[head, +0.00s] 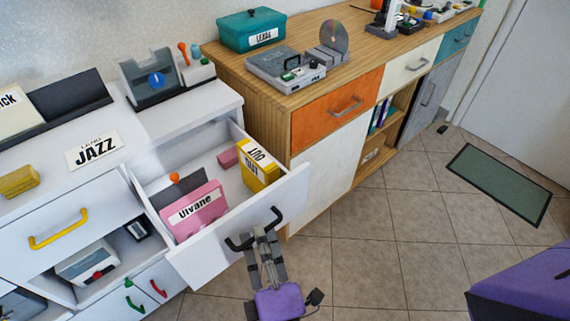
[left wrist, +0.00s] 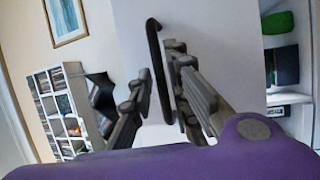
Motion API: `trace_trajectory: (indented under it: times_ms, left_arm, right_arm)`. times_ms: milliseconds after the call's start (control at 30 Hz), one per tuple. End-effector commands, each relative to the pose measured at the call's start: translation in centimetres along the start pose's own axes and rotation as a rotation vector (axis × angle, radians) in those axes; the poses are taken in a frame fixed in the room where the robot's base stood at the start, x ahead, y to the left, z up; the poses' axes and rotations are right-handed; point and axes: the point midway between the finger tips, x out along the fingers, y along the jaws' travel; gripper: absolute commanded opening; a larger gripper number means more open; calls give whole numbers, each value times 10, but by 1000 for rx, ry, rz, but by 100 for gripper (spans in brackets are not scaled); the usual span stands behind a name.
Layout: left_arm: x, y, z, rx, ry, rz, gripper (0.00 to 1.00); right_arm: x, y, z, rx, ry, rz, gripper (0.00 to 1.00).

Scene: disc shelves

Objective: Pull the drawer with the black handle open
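The white drawer (head: 240,215) with the black handle (head: 256,230) is pulled well out of the white cabinet. Inside are a pink box labelled "Ulvane" (head: 195,212), a yellow and white box (head: 257,168) and a small pink block (head: 229,157). My left gripper (head: 264,235) is at the middle of the handle, in front of the drawer. In the left wrist view the black handle (left wrist: 155,62) runs between the two fingers, which are closed in on it. My right gripper is not in view; a purple part of my own body shows at lower right.
The white cabinet also has a drawer with a yellow handle (head: 58,230) and doors with green (head: 133,304) and red handles. A wooden sideboard with an orange drawer (head: 330,108) stands to the right.

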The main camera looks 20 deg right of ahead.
Motion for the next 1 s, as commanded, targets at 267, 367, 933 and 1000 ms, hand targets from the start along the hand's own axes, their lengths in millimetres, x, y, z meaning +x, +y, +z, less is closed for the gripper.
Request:
trace_trajectory:
  times_ms: [267,367,933,1000]
  left_arm:
    - [-28,-2,0,3,-1,-4,17]
    - [-50,-2,0,3,-2,-5,17]
    - [-120,0,0,0,-1,0,17]
    - [-121,0,0,0,-1,0,17]
  right_arm:
    - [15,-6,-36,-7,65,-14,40]
    - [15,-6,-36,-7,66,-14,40]
    - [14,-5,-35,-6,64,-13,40]
    - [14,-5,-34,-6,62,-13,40]
